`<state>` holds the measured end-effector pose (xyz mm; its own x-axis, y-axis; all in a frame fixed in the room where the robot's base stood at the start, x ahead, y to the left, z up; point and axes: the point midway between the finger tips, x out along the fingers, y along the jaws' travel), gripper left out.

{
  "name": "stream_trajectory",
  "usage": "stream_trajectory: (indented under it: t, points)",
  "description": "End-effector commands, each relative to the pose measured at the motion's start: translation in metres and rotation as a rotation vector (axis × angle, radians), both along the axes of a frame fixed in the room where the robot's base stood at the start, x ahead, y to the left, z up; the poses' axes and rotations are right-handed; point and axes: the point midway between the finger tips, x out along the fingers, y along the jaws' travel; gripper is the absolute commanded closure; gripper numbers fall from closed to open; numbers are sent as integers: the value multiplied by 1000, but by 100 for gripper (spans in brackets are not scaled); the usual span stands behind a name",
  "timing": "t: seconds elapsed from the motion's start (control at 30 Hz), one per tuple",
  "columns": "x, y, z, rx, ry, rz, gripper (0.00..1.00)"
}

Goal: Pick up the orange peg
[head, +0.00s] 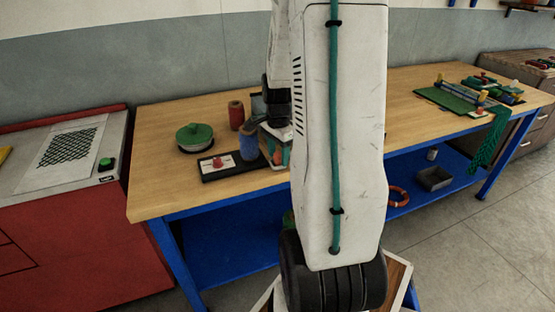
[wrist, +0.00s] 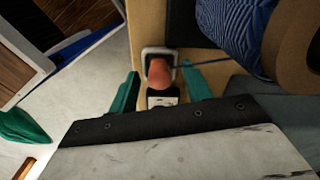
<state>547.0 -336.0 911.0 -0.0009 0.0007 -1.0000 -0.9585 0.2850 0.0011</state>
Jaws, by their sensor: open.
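The orange peg (wrist: 160,72) shows in the wrist view as a rounded, salmon-orange end inside a small pale square frame. My gripper (wrist: 159,78) is open, with one teal finger on each side of the peg and a gap on both sides. The peg's lower part is hidden. In the head view my gripper (head: 276,147) is low over the wooden table beside the blue twine spool (head: 249,141), partly hidden by my arm. The peg cannot be made out clearly there.
The blue spool (wrist: 238,30) is close on the right in the wrist view, with a strand running towards the peg. A black board (head: 218,174) with a white card, a green-lidded pot (head: 194,134) and a red spool (head: 236,114) stand nearby. The table's front edge is close.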

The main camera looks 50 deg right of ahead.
Motion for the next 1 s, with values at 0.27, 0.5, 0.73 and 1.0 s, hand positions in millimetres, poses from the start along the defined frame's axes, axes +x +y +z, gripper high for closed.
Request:
stream_trajectory:
  t: [0.27, 0.5, 0.73, 1.0]
  points:
    - [0, 0, -2, -1, -1, 1, 62]
    - [0, 0, -1, -1, -1, 1, 98]
    - [0, 0, 0, -1, -1, 1, 98]
    - [1, -1, 23, -3, -4, 1, 98]
